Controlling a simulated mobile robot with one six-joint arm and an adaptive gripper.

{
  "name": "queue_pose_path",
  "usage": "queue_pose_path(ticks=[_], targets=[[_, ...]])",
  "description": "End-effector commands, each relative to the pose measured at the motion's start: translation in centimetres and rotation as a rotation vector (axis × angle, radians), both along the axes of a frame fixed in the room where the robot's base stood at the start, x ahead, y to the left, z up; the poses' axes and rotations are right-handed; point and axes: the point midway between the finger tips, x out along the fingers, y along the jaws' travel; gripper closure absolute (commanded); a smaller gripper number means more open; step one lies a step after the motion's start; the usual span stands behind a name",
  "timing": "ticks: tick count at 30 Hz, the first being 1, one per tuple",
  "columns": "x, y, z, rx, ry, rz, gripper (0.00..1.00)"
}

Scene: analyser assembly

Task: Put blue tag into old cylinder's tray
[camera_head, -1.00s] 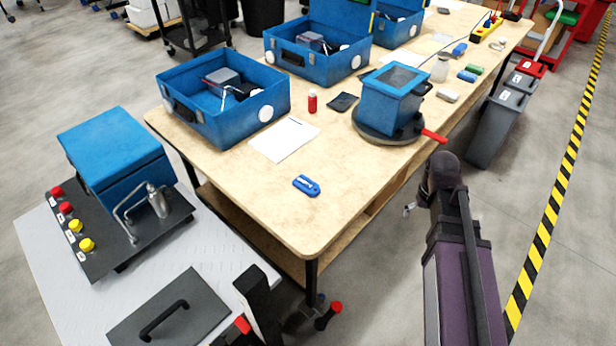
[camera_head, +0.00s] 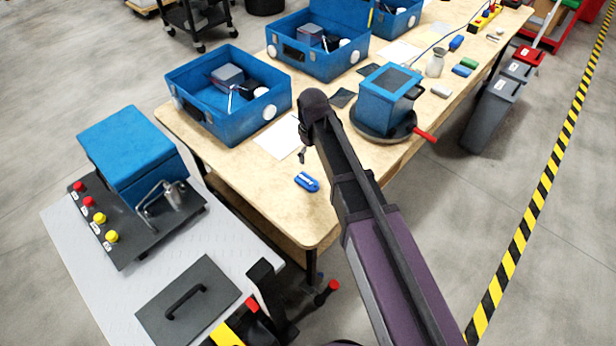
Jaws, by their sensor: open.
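The blue tag (camera_head: 307,181) lies flat on the wooden table (camera_head: 285,210) near its front end, with a light label on it. My gripper (camera_head: 302,157) shows small below the dark end of my arm, just above and behind the tag in the picture. It is open and appears empty, apart from the tag. I cannot tell which thing is the old cylinder's tray. Open blue cases (camera_head: 200,115) with dark parts inside stand along the table's left side.
A blue box on a round base (camera_head: 385,105) with a red handle stands right of my arm. A white paper (camera_head: 275,138) lies behind the tag. A grey bench (camera_head: 100,285) with a blue-lidded unit (camera_head: 130,150) is at left. Grey bins (camera_head: 490,110) stand right of the table.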

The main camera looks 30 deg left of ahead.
Motion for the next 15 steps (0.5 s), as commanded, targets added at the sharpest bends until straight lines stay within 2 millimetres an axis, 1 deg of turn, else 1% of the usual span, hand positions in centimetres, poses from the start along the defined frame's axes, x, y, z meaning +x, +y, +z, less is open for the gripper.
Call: queue_pose_path(ticks=[1,4,15], targets=[[-0.17,0.62,0.38,0.0,0.0,0.014,0.0],[-0.35,1.02,0.44,0.0,0.0,0.026,0.0],[-0.37,0.99,0.31,0.0,0.0,0.026,0.0]])
